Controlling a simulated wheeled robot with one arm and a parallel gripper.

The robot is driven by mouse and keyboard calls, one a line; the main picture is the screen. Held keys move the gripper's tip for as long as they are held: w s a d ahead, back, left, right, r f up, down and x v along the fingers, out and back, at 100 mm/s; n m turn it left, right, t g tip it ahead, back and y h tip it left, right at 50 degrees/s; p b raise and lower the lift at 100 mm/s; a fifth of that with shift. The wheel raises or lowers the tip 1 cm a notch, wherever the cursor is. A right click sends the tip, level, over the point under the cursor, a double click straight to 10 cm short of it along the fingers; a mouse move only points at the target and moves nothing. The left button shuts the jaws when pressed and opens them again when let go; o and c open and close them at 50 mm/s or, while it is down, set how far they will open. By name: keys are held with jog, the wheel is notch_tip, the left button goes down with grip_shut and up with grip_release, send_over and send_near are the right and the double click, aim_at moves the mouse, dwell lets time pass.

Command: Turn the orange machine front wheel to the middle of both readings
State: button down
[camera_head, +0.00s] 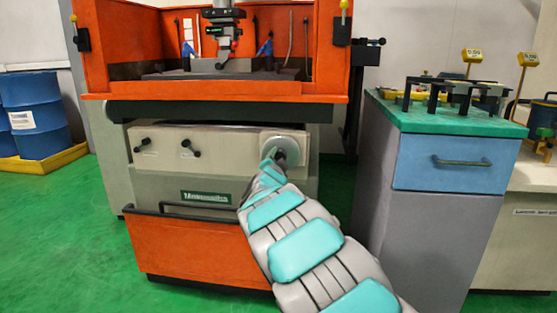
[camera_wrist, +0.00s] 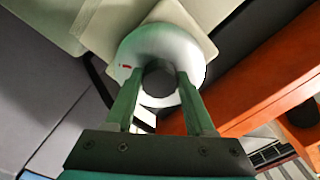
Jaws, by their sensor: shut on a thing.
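The orange machine (camera_head: 320,95) stands in the middle of the head view. Its front wheel (camera_head: 290,140) is a pale round disc on the right of the pale front panel. In the wrist view the wheel (camera_wrist: 188,52) is a whitish ring with a small red mark at its left and a dark round hub or knob (camera_wrist: 159,80) in the centre. My gripper (camera_wrist: 158,84) has its two green fingers on either side of this dark knob, shut on it. In the head view my arm hides part of the wheel and the fingertips.
A grey cabinet with a blue drawer (camera_head: 450,162) and green top stands to the right. Blue drums (camera_head: 36,118) stand at the left. Green floor is clear at left.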

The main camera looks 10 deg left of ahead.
jog(key=shift+r+n+p, duration=0.15)
jog(key=shift+n+p, duration=0.15)
jog(key=shift+p, duration=0.4)
jog(key=shift+n+p, duration=0.4)
jog(key=shift+c, duration=1.3)
grip_release()
jog(key=s+b, duration=0.1)
jog(key=s, duration=0.7)
jog(key=shift+f+b, duration=0.2)
jog(key=shift+b, duration=0.15)
jog(key=shift+w+a, duration=0.1)
